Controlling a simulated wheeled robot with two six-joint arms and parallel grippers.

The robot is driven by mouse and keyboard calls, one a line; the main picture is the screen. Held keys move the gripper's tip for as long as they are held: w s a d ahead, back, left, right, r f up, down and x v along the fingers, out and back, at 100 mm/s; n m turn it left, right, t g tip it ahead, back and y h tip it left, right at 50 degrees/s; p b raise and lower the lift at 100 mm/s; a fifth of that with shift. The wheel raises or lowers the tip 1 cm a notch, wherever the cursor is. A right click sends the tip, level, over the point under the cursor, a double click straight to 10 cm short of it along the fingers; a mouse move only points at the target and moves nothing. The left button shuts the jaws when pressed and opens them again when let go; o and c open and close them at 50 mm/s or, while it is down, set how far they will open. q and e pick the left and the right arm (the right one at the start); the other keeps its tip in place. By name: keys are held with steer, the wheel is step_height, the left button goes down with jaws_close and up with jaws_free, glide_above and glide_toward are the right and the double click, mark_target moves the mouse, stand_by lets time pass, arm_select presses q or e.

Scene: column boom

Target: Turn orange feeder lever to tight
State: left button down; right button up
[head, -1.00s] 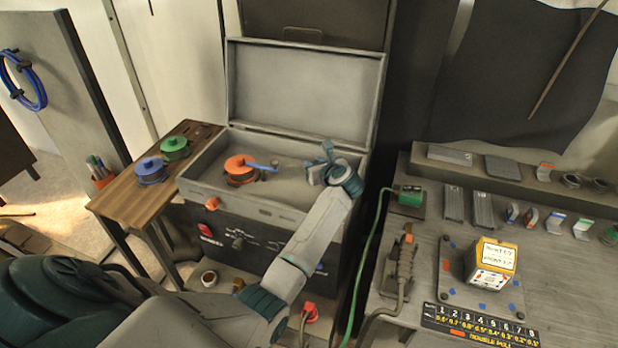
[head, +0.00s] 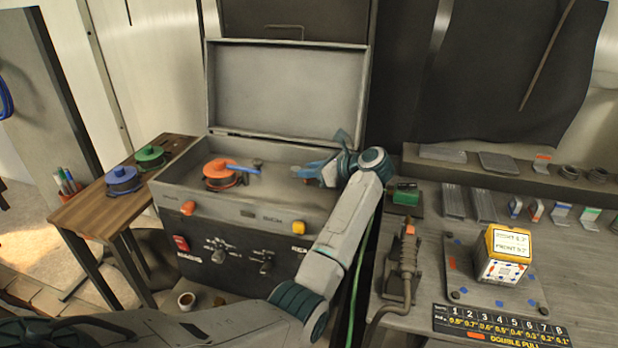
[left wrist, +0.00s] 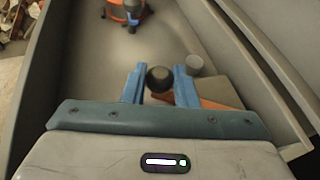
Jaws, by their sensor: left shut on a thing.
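The open grey case (head: 170,190) stands at the middle of the head view, with an orange spool (head: 218,170) inside at its left. My left gripper (head: 303,172) reaches into the right part of the case. In the left wrist view, its two blue fingers (left wrist: 159,82) stand on either side of a dark round knob (left wrist: 160,78), and the gripper is shut on it. What lies under the knob is largely hidden. An orange-brown strip (left wrist: 216,104) shows low beside the right finger. I cannot make out a tight mark.
Blue (head: 122,178) and green (head: 150,156) spools stand on the wooden side table. The workbench at right holds a yellow-and-white box (head: 505,256).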

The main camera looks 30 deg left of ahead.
steer(key=shift+s+a+f, duration=0.15)
steer(key=shift+s+f, duration=0.05)
steer(key=shift+f, duration=0.05)
arm_select(q)
steer(key=c, duration=1.1)
jaws_free()
steer(key=shift+c, duration=0.2)
steer(key=shift+b+v, duration=1.8)
steer(key=shift+v, duration=3.65)
arm_select(e)
steer(key=shift+w+f, duration=0.2)
steer(key=shift+w, duration=2.25)
arm_select(q)
steer(key=shift+w, duration=0.15)
arm_select(e)
steer(key=shift+a, duration=0.1)
